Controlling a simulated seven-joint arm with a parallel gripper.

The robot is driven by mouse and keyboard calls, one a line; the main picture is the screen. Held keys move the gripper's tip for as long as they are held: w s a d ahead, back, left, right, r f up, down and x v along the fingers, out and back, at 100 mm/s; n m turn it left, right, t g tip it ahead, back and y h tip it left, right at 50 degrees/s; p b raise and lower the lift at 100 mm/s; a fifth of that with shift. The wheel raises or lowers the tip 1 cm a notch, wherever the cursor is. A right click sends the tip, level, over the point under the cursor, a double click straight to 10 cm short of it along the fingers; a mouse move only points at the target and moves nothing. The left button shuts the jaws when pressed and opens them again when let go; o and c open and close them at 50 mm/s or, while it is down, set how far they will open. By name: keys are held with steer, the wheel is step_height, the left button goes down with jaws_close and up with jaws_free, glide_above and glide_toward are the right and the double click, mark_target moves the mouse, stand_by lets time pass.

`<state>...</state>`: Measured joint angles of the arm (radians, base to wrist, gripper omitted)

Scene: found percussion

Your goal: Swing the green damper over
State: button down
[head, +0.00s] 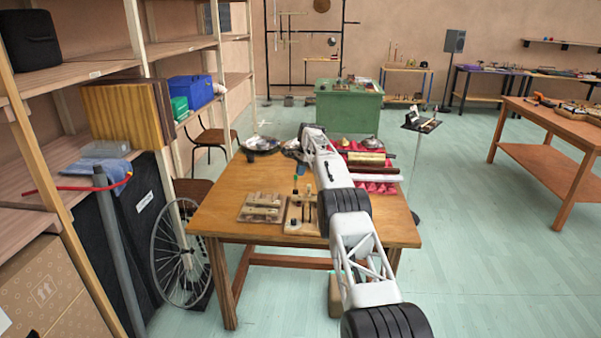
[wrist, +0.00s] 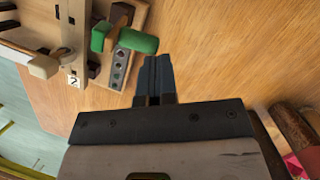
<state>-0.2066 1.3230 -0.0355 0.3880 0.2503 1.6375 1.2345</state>
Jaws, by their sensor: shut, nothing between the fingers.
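The green damper (wrist: 138,41) is in the wrist view, up and left of my fingertips.
The wooden table (head: 230,205) also bears another wooden block board (head: 262,208) to the left, metal bowls (head: 262,144) at the back, and a red cloth (head: 378,187) with items at the right. In the wrist view, a numbered tag (wrist: 73,82) sits left of the fixture.

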steer(key=shift+f, duration=0.45)
steer(key=shift+r, duration=0.9)
steer(key=shift+r, duration=0.15)
step_height(320, 180, up, 3)
steer(key=shift+s+d+r, duration=0.1)
steer(key=shift+s+r, duration=0.05)
steer(key=shift+r, duration=0.05)
steer(key=shift+s+d+r, duration=0.1)
steer(key=shift+s+d, duration=0.05)
steer(key=shift+s, duration=0.5)
steer(key=s+d+r, duration=0.1)
steer(key=s+d, duration=0.2)
steer(key=s, duration=1.1)
steer(key=shift+d, duration=0.15)
stand_by(1.1)
